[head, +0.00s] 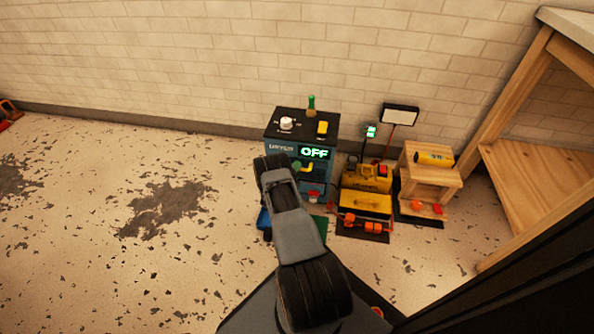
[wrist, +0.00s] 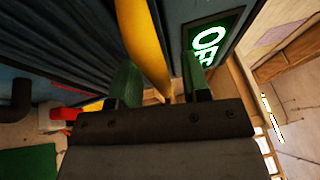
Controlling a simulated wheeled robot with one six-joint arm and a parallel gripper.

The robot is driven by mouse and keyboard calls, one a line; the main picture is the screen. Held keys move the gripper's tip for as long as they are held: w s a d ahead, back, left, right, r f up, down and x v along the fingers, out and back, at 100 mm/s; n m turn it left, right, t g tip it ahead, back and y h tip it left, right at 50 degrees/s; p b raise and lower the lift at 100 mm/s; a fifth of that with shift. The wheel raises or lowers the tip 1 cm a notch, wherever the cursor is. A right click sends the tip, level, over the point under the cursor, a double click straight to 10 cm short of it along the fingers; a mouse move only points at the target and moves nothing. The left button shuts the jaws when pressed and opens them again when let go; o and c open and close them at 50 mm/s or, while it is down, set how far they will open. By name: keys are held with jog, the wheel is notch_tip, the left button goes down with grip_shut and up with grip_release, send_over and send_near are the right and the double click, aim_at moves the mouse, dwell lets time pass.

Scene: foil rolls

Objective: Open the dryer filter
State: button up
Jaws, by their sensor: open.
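The dryer (head: 283,149) stands against the wall, with a dark top and a blue-grey front. Its lit green display (head: 314,153) reads OFF, and the display also shows in the wrist view (wrist: 208,42). A yellow handle (head: 307,167) is on the dryer's front below the display. In the wrist view the yellow handle (wrist: 143,40) runs between the two green fingers of my gripper (wrist: 162,72). The fingers are open, one on each side of it; contact cannot be told. In the head view my arm hides part of the dryer's front and most of my gripper.
A green bottle (head: 311,104), a white knob (head: 287,123) and a yellow block (head: 322,128) are on the dryer's top. Right of the dryer are yellow machines (head: 366,203) and a wooden stool (head: 432,180). A wooden bench (head: 535,180) stands far right.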

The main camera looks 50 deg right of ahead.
jog(key=shift+d, duration=0.15)
grip_shut()
dwell(0.4)
